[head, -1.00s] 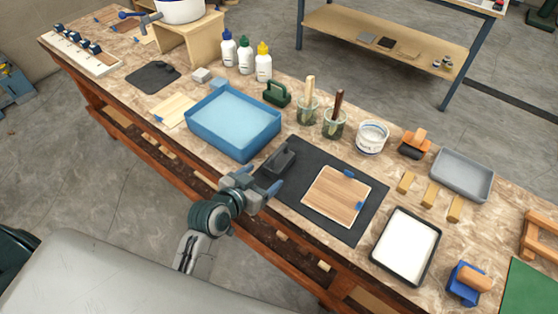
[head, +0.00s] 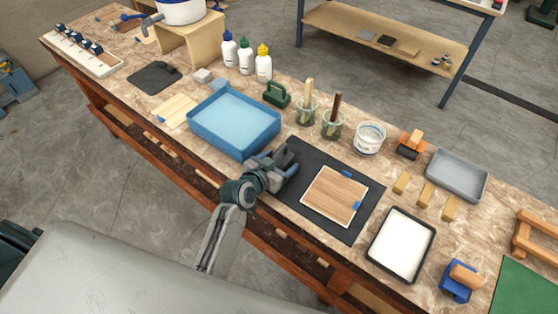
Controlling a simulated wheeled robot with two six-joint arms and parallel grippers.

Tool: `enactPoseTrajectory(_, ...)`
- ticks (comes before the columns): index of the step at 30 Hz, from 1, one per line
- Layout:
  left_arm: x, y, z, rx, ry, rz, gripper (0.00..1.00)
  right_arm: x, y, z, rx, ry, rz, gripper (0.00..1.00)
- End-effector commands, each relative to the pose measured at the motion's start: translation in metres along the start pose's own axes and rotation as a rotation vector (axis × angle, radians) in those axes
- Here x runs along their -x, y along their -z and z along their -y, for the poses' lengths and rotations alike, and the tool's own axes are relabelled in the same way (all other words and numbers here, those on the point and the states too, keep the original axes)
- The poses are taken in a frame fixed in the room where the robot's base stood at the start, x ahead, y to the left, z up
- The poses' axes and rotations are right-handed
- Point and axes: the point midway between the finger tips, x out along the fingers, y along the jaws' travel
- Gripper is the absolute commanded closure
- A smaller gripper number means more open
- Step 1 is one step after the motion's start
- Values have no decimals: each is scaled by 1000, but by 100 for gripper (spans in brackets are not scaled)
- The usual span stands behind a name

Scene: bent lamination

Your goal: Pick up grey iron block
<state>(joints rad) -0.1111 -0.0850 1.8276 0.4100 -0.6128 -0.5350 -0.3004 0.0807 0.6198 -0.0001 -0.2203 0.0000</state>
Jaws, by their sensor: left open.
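The grey iron block (head: 285,157) is dark grey and sits at the left end of a black mat (head: 312,155). My left gripper (head: 279,163) is over the near side of the block, its blue-tipped fingers apart on either side of it. The gripper hides part of the block, and I cannot tell whether the fingers touch it. My right gripper is not in view.
A blue tray (head: 234,123) stands close to the left of the gripper. A wooden board (head: 335,195) with blue tape lies on the mat to the right. A green block (head: 276,93) and cups with brushes (head: 332,124) stand behind.

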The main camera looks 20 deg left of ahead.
Motion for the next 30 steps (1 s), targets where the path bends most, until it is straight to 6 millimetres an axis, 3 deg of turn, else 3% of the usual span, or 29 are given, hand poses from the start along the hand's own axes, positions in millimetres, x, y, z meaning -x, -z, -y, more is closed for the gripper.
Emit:
enactPoseTrajectory(2,0,0,0,0,0,0,27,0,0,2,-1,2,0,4)
enactPoseTrajectory(13,0,0,0,0,0,0,100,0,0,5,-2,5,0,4)
enactPoseTrajectory(30,1,16,4,1,4,-7,100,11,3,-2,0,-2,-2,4)
